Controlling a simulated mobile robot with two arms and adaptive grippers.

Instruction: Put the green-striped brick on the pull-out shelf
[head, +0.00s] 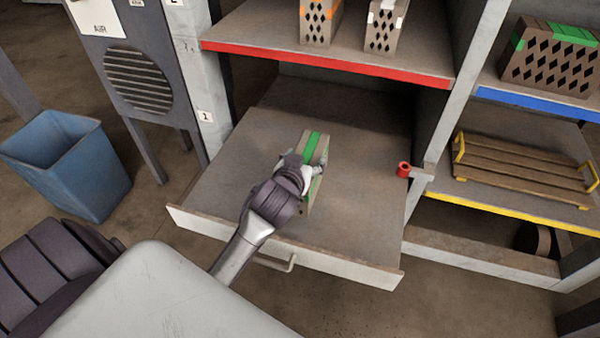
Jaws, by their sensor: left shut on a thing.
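The green-striped brick (314,146) is upright on or just above the pull-out shelf, near its middle; I cannot tell whether its base touches. The pull-out shelf (370,228) is drawn out, with a pale front board and a handle. My left gripper (303,172) is shut on the green-striped brick, and its wrist hides part of the brick's near side. My right gripper is not in view.
Above is a red-edged shelf (330,67) with an orange-marked brick (319,22) and a white-marked brick (383,28). At right, another green-marked brick (550,60) sits above a wooden rack (520,165). A red knob (403,170) is beside the pull-out shelf. A blue bin (65,165) stands left.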

